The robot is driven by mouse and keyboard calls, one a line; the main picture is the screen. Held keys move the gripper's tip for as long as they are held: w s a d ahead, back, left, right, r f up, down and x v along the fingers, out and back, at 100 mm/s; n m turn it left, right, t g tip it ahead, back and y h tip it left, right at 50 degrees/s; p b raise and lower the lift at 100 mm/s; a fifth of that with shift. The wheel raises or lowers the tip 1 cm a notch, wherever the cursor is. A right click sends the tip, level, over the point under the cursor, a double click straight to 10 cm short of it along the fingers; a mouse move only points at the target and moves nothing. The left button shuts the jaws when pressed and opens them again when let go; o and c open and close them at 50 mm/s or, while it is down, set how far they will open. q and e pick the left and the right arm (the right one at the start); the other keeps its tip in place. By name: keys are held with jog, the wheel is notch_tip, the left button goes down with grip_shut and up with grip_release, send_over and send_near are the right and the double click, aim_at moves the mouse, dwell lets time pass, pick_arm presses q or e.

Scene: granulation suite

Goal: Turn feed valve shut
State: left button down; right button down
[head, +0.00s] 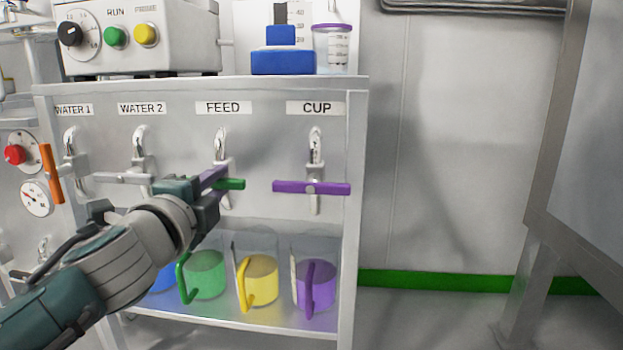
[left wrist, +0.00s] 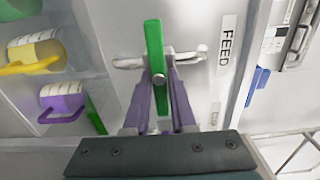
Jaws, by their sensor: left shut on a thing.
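The feed valve's green handle (head: 234,184) sits on the pipe under the FEED label (head: 223,107). It lies level, crosswise to the upright pipe; its left part is hidden by my left gripper (head: 213,178) in the head view. In the left wrist view the whole green handle (left wrist: 154,60) shows, at right angles to the metal pipe. My left gripper (left wrist: 163,85) has its purple fingers on either side of the handle near its middle, shut on it. My right gripper is in neither view.
To the right is the CUP valve with a level purple handle (head: 311,188). To the left are the WATER 2 grey handle (head: 122,178) and the WATER 1 orange handle (head: 52,174), which stands near upright. Several coloured jugs, including a yellow one (head: 261,280), stand on the shelf below.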

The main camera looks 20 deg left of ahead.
pick_arm(q)
jog(key=c, duration=0.8)
grip_release()
jog(key=shift+o, duration=0.2)
jog(key=p+v, duration=0.1)
jog(key=v, duration=0.9)
jog(key=shift+p, duration=0.35)
jog(key=shift+a, duration=0.15)
